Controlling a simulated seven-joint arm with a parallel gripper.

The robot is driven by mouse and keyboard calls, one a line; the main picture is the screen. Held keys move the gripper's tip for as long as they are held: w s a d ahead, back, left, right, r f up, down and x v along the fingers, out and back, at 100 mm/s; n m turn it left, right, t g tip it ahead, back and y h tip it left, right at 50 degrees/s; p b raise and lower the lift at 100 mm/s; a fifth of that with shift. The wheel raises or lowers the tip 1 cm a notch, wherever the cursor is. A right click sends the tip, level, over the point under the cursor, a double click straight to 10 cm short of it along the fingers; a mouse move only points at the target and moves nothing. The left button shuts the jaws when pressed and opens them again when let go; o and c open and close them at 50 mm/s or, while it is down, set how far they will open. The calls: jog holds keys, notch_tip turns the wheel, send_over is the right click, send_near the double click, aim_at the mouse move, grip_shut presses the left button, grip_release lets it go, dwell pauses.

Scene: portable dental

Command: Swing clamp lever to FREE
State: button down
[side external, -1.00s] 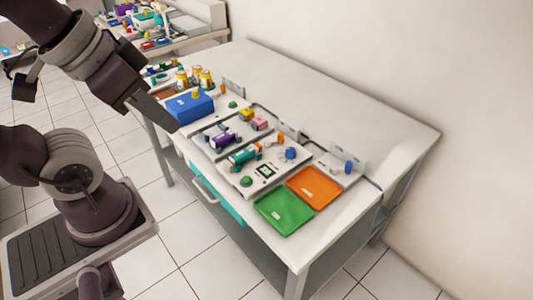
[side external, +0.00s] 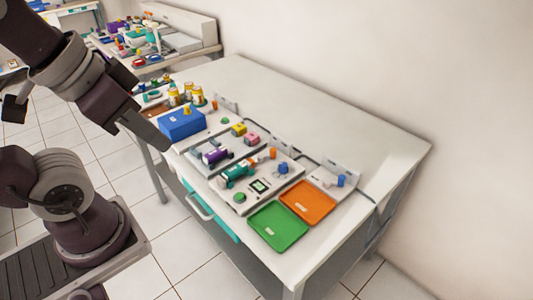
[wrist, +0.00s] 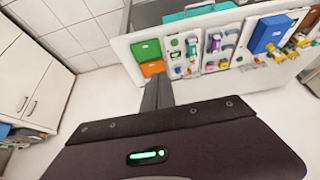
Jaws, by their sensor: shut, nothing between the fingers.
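My gripper (side external: 160,144) hangs above the near left edge of the table in the side view, its fingers together and empty. In the wrist view the shut fingers (wrist: 157,92) point towards the table edge, apart from everything on it. A white panel (side external: 238,206) on the table carries a teal clamp-like device (side external: 238,174), with small orange parts beside it, a blue knob (side external: 283,168), a green button (side external: 240,197) and a small display (side external: 259,186). I cannot tell which part is the clamp lever, or read any FREE mark.
A green tray (side external: 278,226) and an orange tray (side external: 308,201) lie at the near right. A blue box (side external: 182,123), yellow-capped bottles (side external: 187,92) and a purple device (side external: 215,155) stand further left. The table's back strip (side external: 330,115) is clear. A teal drawer (side external: 212,213) is below.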

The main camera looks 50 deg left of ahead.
jog(key=c, duration=1.8)
grip_release()
jog(key=shift+w, duration=0.15)
jog(key=shift+c, duration=0.2)
jog(key=o, duration=0.5)
jog(key=shift+m+g, duration=0.5)
jog(key=shift+m, duration=0.2)
jog(key=w, duration=0.2)
jog(key=w+r, duration=0.1)
jog(key=w, duration=0.1)
jog(key=w+r, duration=0.1)
jog(key=w, duration=0.1)
jog(key=shift+w+a+r, duration=0.1)
jog(key=shift+a, duration=0.3)
jog(key=m+g, duration=0.5)
jog(key=m, duration=0.2)
send_over(273, 149)
notch_tip(273, 149, down, 24)
jog(key=shift+f, duration=0.1)
notch_tip(273, 149, down, 7)
jog(key=shift+f, duration=0.2)
